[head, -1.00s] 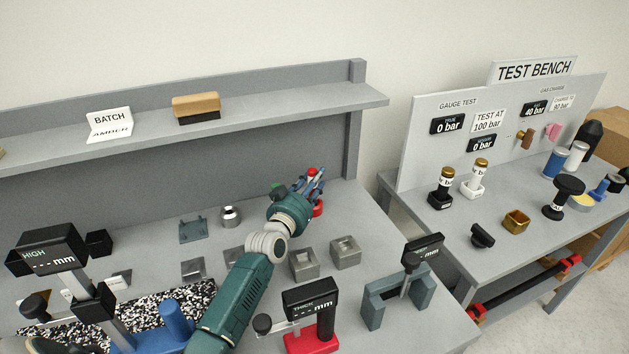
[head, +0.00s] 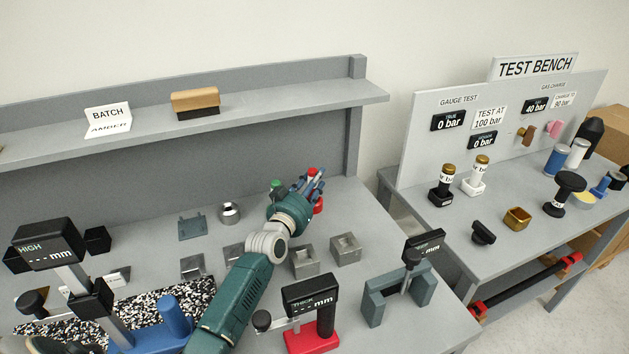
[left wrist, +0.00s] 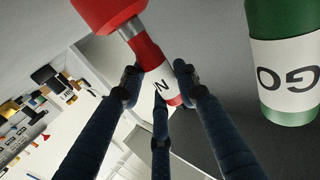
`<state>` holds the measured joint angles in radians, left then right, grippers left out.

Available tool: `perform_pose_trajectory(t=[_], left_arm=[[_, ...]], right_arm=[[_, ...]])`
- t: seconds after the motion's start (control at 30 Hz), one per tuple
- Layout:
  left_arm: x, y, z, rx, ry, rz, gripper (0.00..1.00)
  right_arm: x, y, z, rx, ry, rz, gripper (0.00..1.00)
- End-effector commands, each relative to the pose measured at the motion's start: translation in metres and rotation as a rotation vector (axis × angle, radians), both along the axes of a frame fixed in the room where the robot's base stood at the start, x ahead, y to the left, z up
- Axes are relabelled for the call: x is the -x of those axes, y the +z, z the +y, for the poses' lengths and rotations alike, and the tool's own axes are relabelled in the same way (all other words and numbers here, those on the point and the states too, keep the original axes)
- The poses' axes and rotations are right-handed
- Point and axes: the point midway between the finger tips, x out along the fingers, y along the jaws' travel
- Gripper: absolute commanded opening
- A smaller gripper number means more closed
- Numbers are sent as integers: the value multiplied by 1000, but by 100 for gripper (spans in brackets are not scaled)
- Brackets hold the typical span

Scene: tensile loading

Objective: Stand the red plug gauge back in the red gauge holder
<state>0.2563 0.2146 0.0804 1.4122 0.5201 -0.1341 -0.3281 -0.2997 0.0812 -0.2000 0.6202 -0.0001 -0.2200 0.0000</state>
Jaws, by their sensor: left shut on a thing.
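The red plug gauge (head: 311,171) is between the fingers of my left gripper (head: 312,187) at the back right of the near table. In the left wrist view, my left gripper (left wrist: 160,82) is shut on its red body (left wrist: 149,52) with a white label. This view is upside down. A bare metal pin joins the body to a wider red piece (left wrist: 104,12), apparently the red gauge holder (head: 318,208). I cannot tell how deep the pin sits. The gauge looks nearly upright in the head view. My right gripper is not in view.
A green gauge marked GO (left wrist: 285,65) stands close beside my left gripper; its green end also shows in the head view (head: 276,186). A metal ring (head: 229,211) and square metal blocks (head: 345,249) lie nearby. The shelf (head: 250,105) runs behind.

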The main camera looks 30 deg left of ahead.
Motion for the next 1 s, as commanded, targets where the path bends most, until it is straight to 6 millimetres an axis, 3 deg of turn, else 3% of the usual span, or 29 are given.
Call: perform_pose_trajectory(t=[1.0], left_arm=[[0, -11, -1, 1, 0, 0, 0]], right_arm=[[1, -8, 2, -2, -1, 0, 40]])
